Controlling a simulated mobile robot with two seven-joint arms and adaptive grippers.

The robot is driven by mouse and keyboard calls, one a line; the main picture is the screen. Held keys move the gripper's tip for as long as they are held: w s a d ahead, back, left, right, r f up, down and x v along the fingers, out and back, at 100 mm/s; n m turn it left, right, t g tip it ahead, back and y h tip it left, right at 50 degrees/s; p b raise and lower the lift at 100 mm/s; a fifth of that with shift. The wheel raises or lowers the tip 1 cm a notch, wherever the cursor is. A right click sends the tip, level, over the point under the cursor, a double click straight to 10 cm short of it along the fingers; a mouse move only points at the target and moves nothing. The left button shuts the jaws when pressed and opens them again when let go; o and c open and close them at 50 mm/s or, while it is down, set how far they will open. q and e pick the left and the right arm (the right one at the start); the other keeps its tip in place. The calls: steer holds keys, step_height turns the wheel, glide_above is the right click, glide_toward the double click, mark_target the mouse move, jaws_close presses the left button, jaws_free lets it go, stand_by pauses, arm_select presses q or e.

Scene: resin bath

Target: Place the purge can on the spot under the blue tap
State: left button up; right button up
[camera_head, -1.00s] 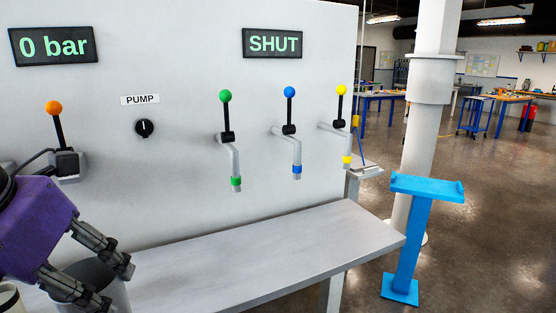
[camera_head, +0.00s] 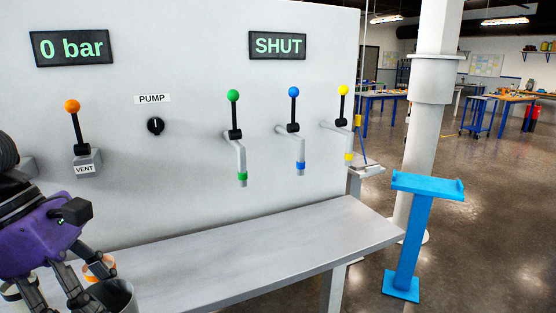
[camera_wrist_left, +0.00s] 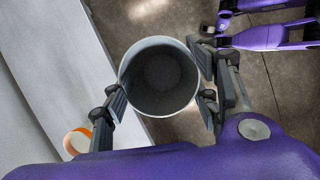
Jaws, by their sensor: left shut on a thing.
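The purge can is a grey, open-topped can (camera_head: 118,297), cut off by the bottom edge of the head view. In the left wrist view the can (camera_wrist_left: 160,78) looks empty inside. My left gripper (camera_head: 92,282) is shut on it, with dark fingers on both sides of its wall in the left wrist view (camera_wrist_left: 160,100). The blue tap (camera_head: 300,167) hangs from the wall panel, with a blue-knobbed lever (camera_head: 293,93) above it. The bench (camera_head: 290,235) below this tap is bare, and I see no mark there. My right gripper is not identifiable.
A green tap (camera_head: 242,178) and yellow tap (camera_head: 348,155) flank the blue one. A blue stand (camera_head: 412,235) is beyond the bench's right end.

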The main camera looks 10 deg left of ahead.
arm_select(q)
steer(key=f+m+g, duration=0.1)
steer(key=m, duration=0.1)
steer(key=d+f+m+g, duration=0.1)
steer(key=f+m, duration=0.1)
steer(key=m, duration=0.1)
steer(key=w+f+m+g+p, duration=0.1)
steer(key=m, duration=0.2)
steer(key=shift+d+f+y, duration=0.15)
steer(key=shift+f+y, duration=0.15)
steer(key=w+d+f+m+g+y+p, duration=0.1)
steer(key=d+f+m+y+p, duration=0.3)
steer(key=d+m, duration=0.7)
steer(key=shift+w+f+m+g+y, duration=0.3)
steer(key=shift+m+g, duration=0.4)
steer(key=shift+m, duration=0.8)
arm_select(e)
step_height(320, 180, up, 6)
steer(key=w, duration=0.2)
steer(key=shift+w+a+r+t, duration=0.15)
steer(key=shift+w+a+t, duration=0.15)
steer(key=shift+a+t, duration=0.1)
